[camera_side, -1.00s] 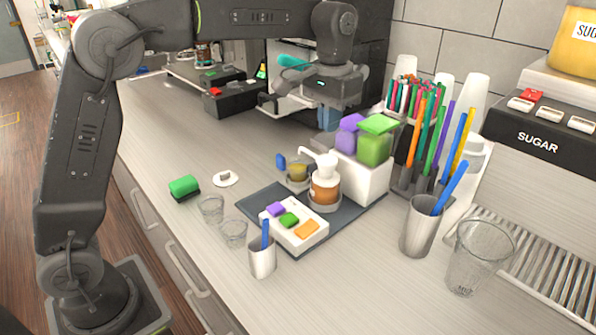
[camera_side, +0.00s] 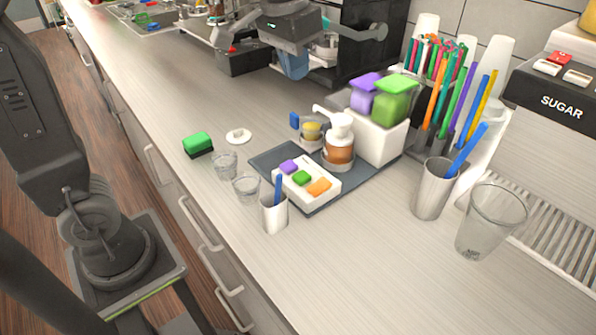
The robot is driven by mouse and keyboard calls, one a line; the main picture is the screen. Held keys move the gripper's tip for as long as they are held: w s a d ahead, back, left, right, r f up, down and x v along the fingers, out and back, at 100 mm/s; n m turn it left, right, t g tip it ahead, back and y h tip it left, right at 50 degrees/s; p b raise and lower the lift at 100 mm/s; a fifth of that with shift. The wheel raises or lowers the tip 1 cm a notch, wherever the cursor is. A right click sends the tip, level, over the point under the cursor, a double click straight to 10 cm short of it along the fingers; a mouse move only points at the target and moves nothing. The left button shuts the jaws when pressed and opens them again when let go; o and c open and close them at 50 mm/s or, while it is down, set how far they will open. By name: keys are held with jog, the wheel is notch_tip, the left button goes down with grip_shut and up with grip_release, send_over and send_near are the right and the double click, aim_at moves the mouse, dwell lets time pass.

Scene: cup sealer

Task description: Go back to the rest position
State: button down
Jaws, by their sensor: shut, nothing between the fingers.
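Part of my arm is cut off by the top edge of the view.
A dark mat (camera_side: 265,160) holds a white block with coloured pads (camera_side: 306,184), a pump bottle (camera_side: 339,140) and a small cup. The front counter is clear.

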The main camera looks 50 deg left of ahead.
jog(key=s+a+f+t, duration=0.1)
jog(key=s+f, duration=0.3)
jog(key=s, duration=0.4)
jog(key=s+a+f+t, duration=0.1)
jog(key=s+f+t, duration=0.1)
jog(key=s, duration=0.6)
jog(key=shift+f, duration=0.9)
